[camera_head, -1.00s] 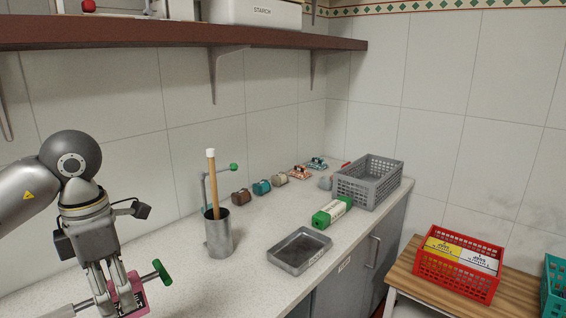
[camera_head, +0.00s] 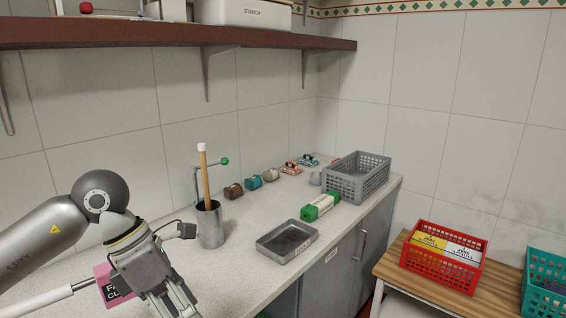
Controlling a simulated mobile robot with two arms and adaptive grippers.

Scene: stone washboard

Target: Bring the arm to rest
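My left arm comes in from the left over the counter. Its gripper (camera_head: 174,302) points down and to the right at the bottom edge, with its fingertips partly cut off. I cannot tell whether its fingers are apart or closed, and I see nothing between them. A pink box (camera_head: 104,284) with a dark label lies beside and behind the gripper, partly hidden by it. My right gripper is not in view.
A metal cup (camera_head: 210,228) with a wooden stick stands near the gripper. A grey tray (camera_head: 262,249), a green-and-white box (camera_head: 319,207) and a grey crate (camera_head: 340,188) are along the counter (camera_head: 232,277). A red basket (camera_head: 440,274) sits on a wooden table. A shelf (camera_head: 150,29) runs above.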

